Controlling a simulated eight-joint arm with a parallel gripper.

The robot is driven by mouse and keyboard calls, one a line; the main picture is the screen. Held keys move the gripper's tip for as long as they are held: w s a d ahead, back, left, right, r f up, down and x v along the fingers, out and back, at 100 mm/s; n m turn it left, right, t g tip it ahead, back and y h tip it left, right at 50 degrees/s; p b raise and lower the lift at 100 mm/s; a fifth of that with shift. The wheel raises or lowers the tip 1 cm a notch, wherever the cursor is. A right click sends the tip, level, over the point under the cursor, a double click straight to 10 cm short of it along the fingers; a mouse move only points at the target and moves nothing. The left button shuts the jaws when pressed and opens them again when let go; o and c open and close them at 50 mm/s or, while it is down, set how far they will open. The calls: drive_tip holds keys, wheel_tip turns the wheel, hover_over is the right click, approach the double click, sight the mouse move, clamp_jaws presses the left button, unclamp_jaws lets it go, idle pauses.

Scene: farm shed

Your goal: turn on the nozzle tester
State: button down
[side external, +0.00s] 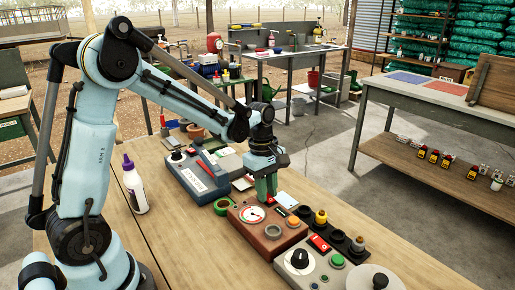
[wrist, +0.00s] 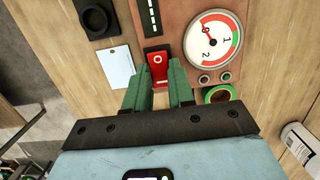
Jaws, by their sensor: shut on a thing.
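The likely nozzle tester is a brown box with a round dial (side external: 252,213) on the wooden bench; its brown panel shows in the wrist view (wrist: 183,14). A red rocker switch (wrist: 157,60) with a white ring mark sits at the panel's near edge, beside the dial (wrist: 213,40). My gripper (side external: 267,199) points down at the box, its green fingers on either side of the switch in the wrist view (wrist: 160,82). The fingers are shut on the switch and hide part of it. The dial's needle is red.
A grey-blue device (side external: 197,178) stands left of the box, and a grey control box (side external: 310,265) with a black knob stands in front. A green tape ring (side external: 222,205) and a white card (wrist: 117,68) lie close by. A white bottle (side external: 135,188) stands near my arm.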

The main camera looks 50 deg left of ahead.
drive_tip(key=c, duration=1)
unclamp_jaws()
drive_tip(key=shift+o, duration=0.2)
wheel_tip(320, 180, up, 12)
drive_tip(key=a, duration=0.1)
drive_tip(key=shift+a, duration=0.3)
drive_tip(key=shift+d, duration=0.1)
